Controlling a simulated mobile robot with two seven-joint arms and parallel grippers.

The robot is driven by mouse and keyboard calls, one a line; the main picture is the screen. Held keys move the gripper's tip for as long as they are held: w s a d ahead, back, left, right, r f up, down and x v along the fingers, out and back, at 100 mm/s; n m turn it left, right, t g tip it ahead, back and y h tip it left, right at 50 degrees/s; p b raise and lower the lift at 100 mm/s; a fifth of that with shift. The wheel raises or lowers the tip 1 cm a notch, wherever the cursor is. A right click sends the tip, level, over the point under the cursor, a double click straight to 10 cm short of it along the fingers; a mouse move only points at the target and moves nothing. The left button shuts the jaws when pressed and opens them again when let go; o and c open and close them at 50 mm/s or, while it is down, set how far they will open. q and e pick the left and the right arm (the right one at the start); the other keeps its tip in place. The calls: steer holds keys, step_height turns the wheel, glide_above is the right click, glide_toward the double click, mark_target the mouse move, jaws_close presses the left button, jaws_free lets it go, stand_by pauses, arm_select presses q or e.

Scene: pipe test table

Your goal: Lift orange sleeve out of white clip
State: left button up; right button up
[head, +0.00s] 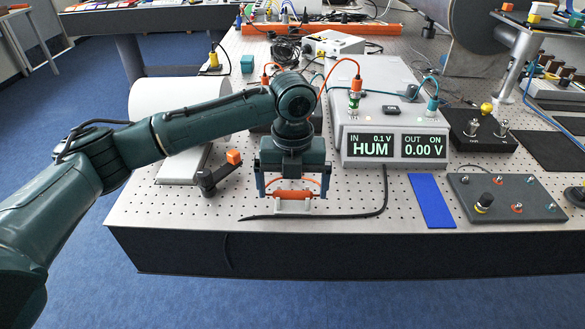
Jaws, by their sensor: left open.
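The orange sleeve (293,194) lies horizontally near the front edge of the perforated table. It sits in the white clip (293,208), whose lower part shows beneath and in front of it. My left gripper (292,192) points down over the sleeve, its two fingers apart, one near each end of the sleeve. An orange curved line passes above the sleeve between the fingers. I cannot tell whether the fingers touch the sleeve. My right gripper is not in view.
A black cable (340,213) runs along the table beside the clip. A small black bracket with an orange block (233,157) stands to the left. A meter box reading HUM (392,115) is behind right. A blue strip (431,200) and a grey panel (508,198) lie to the right.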

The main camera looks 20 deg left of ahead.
mark_target(293, 193)
arm_select(q)
steer(key=shift+f, duration=0.35)
steer(key=shift+c, duration=0.2)
steer(key=c, duration=1)
steer(key=shift+r, duration=0.1)
steer(key=shift+r+p, duration=1.7)
steer(key=shift+p, duration=0.85)
steer(key=shift+r, duration=0.1)
steer(key=shift+r+p, duration=0.9)
steer(key=shift+r, duration=2)
